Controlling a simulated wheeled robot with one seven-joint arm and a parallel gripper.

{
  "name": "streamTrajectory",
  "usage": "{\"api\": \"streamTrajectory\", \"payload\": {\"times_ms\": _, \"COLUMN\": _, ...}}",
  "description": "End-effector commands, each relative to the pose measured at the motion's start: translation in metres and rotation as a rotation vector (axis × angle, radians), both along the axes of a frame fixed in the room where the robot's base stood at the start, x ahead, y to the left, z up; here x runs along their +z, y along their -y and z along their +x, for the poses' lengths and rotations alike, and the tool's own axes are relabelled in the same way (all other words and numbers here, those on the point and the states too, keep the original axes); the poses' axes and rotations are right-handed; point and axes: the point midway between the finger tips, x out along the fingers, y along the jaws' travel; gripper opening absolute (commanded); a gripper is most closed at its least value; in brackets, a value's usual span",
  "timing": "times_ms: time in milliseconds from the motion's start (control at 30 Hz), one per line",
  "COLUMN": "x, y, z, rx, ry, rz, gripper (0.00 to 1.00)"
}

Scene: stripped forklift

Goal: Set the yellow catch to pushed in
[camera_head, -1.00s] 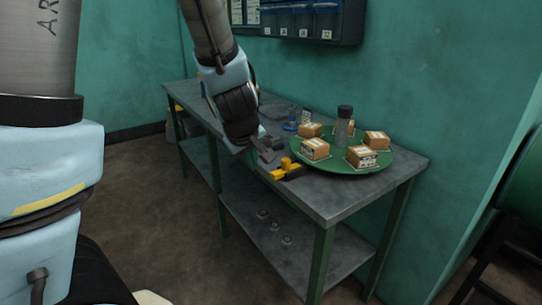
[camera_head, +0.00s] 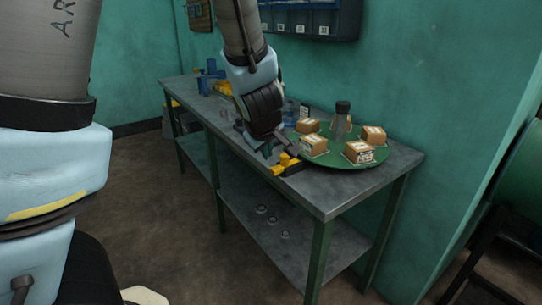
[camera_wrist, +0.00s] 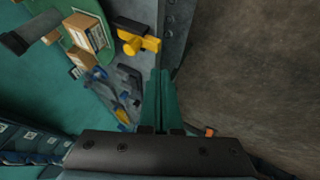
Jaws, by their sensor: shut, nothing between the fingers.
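The yellow catch (camera_head: 287,163) sits on a dark base at the front edge of the grey workbench (camera_head: 318,193), just in front of the green round tray. In the wrist view the catch (camera_wrist: 139,41) shows as a yellow cross-shaped knob on its black block. I cannot tell from these frames how far in it sits. My gripper (camera_head: 266,151) is just left of the catch in the head view. In the wrist view its green fingers (camera_wrist: 160,74) are together and empty, their tips beside the catch with a small gap.
The green tray (camera_head: 366,167) carries several small cartons and a dark-capped bottle (camera_head: 342,118). Blue and yellow items (camera_head: 212,72) stand at the bench's far left. Blue bins (camera_head: 305,20) hang on the wall. Several small rings lie on the lower shelf (camera_head: 283,245).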

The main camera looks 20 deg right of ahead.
Motion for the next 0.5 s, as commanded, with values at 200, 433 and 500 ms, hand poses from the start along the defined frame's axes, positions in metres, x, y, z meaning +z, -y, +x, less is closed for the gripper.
{"api": "streamTrajectory", "payload": {"times_ms": 200, "x": -0.043, "y": 0.011, "z": 0.024, "rx": 0.003, "ry": -0.001, "rz": 0.003, "gripper": 0.00}}
{"api": "streamTrajectory", "payload": {"times_ms": 433, "x": -0.068, "y": 0.028, "z": 0.047, "rx": 0.001, "ry": 0.001, "rz": 0.001, "gripper": 0.00}}
{"api": "streamTrajectory", "payload": {"times_ms": 500, "x": -0.063, "y": 0.040, "z": 0.050, "rx": 0.000, "ry": 0.000, "rz": 0.001, "gripper": 0.00}}
